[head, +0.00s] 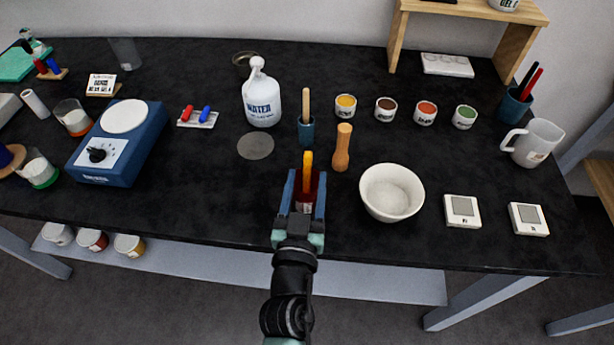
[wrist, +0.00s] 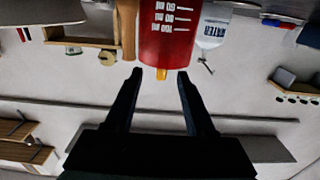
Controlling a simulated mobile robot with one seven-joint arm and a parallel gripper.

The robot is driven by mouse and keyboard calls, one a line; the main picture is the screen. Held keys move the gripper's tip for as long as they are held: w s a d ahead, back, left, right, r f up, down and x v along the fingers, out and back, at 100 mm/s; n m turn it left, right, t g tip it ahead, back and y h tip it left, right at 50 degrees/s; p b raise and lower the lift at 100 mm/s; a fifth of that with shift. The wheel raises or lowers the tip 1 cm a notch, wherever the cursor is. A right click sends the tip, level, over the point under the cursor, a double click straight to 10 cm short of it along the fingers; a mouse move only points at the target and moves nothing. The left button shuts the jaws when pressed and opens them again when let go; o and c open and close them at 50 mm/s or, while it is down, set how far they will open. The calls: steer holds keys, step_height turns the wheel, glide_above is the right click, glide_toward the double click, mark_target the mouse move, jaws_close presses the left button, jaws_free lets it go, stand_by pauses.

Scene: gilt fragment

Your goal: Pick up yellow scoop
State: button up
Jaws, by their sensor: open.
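The yellow scoop (head: 308,164) stands in a dark red container (head: 304,199), with its yellow handle sticking up above the rim; the rest of it is hidden. In the wrist view, which looks upside down, the red container (wrist: 168,32) shows white markings, and a short piece of the yellow scoop (wrist: 162,74) juts from its rim. My gripper (head: 307,174) is open, its two fingers showing either side of the container and handle in the head view. In the wrist view my gripper (wrist: 158,73) has the yellow tip between its fingertips, with gaps on both sides.
A wooden pestle (head: 342,148) and a white bowl (head: 391,205) stand close to the right. A dark blue cup with a wooden stick (head: 306,132) stands just behind. A white water bottle (head: 261,98) is at the back left. The black counter (head: 220,190) is clear to the left.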

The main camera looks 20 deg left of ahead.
mark_target(307, 166)
steer(key=x, duration=0.4)
steer(key=shift+w+a, duration=0.15)
steer(key=shift+a, duration=0.05)
jaws_close()
